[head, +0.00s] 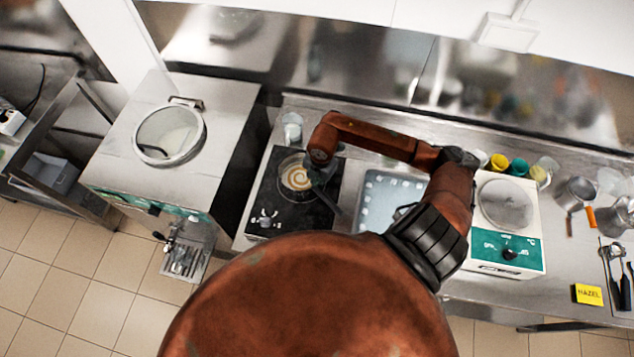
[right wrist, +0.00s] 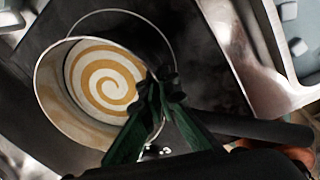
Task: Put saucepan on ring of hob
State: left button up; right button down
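The saucepan (head: 293,180) is a pale pan with a cream-and-caramel spiral inside. It is over the black hob (head: 261,208). In the right wrist view the saucepan (right wrist: 48,97) fills the left middle, and the thin ring (right wrist: 130,11) shows past its upper and right edge, so the two are not centred in that view. My right gripper (head: 318,175) is at the pan's right side. In the right wrist view its green fingers (right wrist: 163,88) close together at the rim, near the dark handle (right wrist: 245,128). Whether the pan's base touches the hob is hidden. My left gripper is out of view.
A tray of pale cubes (head: 364,212) is right of the hob. Further right are a white-and-green scale-like device (head: 523,250), coloured cups (head: 497,163) and metal jugs (head: 576,190). A glass (head: 292,127) stands behind the hob. A batch freezer (head: 115,165) stands to the left.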

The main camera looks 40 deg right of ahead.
jog(key=c, duration=2.6)
grip_release()
jog(key=shift+f, duration=0.1)
jog(key=shift+c, duration=0.2)
jog(key=o, duration=0.5)
jog(key=shift+r, duration=0.5)
jog(key=r+b, duration=0.1)
jog(key=r, duration=0.6)
jog(key=s+r+b, duration=0.1)
jog(key=r, duration=0.3)
jog(key=shift+d+r+b, duration=0.15)
jog(key=shift+b, duration=0.2)
